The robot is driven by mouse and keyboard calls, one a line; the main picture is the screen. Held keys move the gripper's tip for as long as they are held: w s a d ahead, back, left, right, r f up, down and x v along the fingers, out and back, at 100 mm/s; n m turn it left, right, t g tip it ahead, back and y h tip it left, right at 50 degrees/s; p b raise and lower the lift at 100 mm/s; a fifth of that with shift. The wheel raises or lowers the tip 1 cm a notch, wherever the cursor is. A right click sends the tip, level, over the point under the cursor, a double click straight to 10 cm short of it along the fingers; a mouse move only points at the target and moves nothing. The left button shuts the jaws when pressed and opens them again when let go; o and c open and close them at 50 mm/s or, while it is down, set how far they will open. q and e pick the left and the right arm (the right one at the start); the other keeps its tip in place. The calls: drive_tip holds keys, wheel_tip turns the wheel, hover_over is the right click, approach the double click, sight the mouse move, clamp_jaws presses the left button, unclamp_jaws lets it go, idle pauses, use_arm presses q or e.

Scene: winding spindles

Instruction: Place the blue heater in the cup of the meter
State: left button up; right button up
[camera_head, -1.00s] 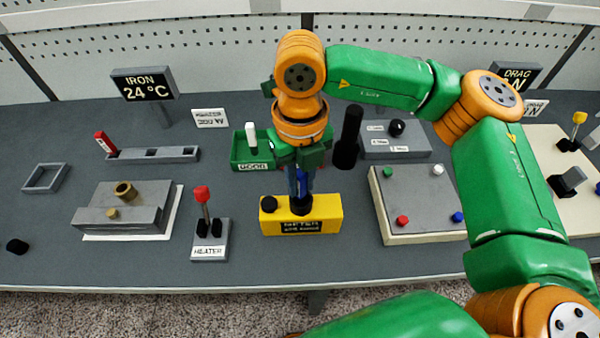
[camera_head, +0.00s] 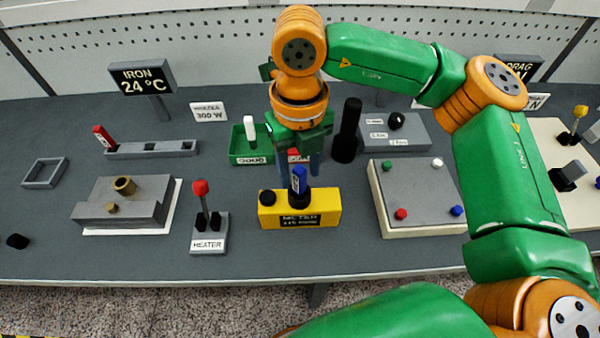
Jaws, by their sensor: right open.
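The blue heater (camera_head: 299,180) stands upright in the black cup (camera_head: 299,200) on top of the yellow meter (camera_head: 326,207). My right gripper (camera_head: 299,174) points down just above and behind the meter. Its fingers are spread to either side, apart from the heater. Part of a red piece with a white mark (camera_head: 293,155) shows between the fingers, behind the blue heater. What it stands in is hidden. My left gripper does not show.
A green tray (camera_head: 249,158) with a white piece stands behind the meter. A black post (camera_head: 347,131) is close to the right of my gripper. A heater stand with a red-topped lever (camera_head: 205,217) is left of the meter. A grey board (camera_head: 418,190) lies to the right.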

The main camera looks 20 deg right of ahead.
wheel_tip(320, 180, up, 10)
drive_tip(key=shift+r, duration=0.1)
idle(0.4)
